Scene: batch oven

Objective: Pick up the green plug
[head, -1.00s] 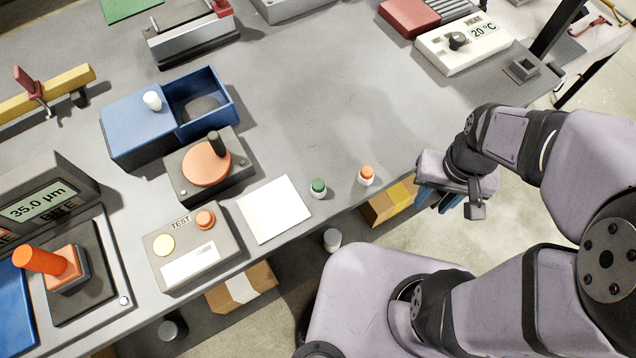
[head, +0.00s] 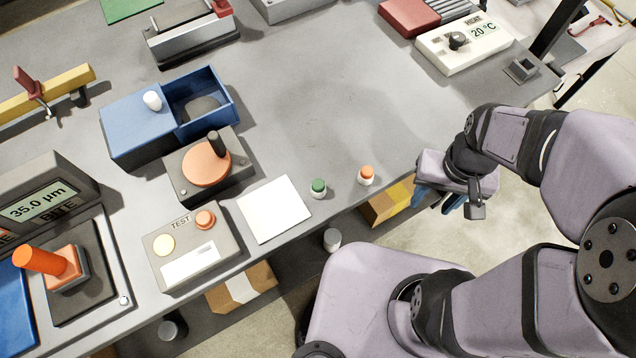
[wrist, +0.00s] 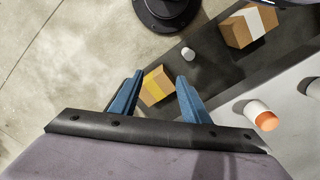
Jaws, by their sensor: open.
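The green plug (head: 318,188), a small white cylinder with a green top, stands upright near the front edge of the bench, to the right of a white square sheet. A similar plug with an orange top (head: 366,175) stands to its right. My gripper (head: 440,200) is off the bench's front edge, to the right of both plugs. In the wrist view its blue fingers (wrist: 156,95) are apart with nothing held between them. The orange-topped plug (wrist: 265,119) shows there at the right. I cannot make out the green top in the wrist view.
The white sheet (head: 274,209), the TEST box (head: 191,246) and a turntable box with a black knob (head: 209,165) stand left of the plugs. A blue box (head: 138,125) is behind. The bench behind the plugs is clear. Cardboard boxes (wrist: 248,25) lie below the bench edge.

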